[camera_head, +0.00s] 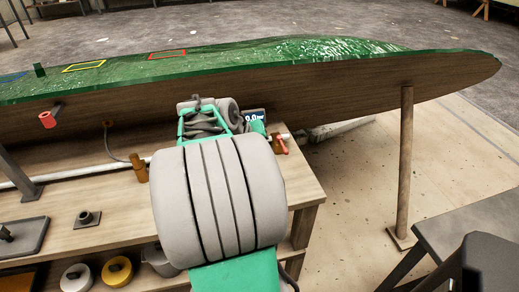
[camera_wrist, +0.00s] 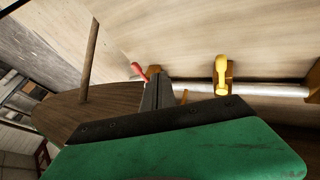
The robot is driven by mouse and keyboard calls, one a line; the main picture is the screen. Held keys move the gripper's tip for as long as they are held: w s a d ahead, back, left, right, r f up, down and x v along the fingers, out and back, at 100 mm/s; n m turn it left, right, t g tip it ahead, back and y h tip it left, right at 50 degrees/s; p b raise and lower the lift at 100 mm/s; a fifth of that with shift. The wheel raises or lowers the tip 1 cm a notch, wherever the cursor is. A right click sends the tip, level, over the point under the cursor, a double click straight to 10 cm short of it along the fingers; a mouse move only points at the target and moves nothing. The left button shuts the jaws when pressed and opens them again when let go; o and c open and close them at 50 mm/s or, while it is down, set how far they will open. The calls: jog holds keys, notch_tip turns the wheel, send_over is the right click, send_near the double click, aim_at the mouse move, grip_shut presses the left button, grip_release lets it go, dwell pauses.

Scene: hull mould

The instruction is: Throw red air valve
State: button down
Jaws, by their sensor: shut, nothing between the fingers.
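The red air valve shows in the head view as a small red lever (camera_head: 281,143) on the pipe, just right of my arm's far end. In the wrist view the red lever (camera_wrist: 139,71) sticks out just left of my gripper's fingertips (camera_wrist: 156,78). The fingers are shut with nothing between them. The lever's base is partly hidden behind the fingers, and I cannot tell whether they touch it. In the head view my own arm hides the fingers.
A yellow lever (camera_wrist: 221,75) sits on the same pipe (camera_wrist: 270,89), right of my gripper in the wrist view. The green-topped hull mould (camera_head: 370,85) runs behind the wooden bench (camera_head: 120,205). A wooden post (camera_head: 405,160) stands right. Open floor (camera_head: 350,200) lies between bench and post.

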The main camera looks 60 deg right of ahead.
jog(key=x, duration=0.6)
jog(key=shift+f+b, duration=0.15)
jog(key=shift+b, duration=0.2)
jog(key=s+d, duration=0.2)
jog(key=shift+s+d, duration=0.35)
jog(key=shift+s, duration=0.1)
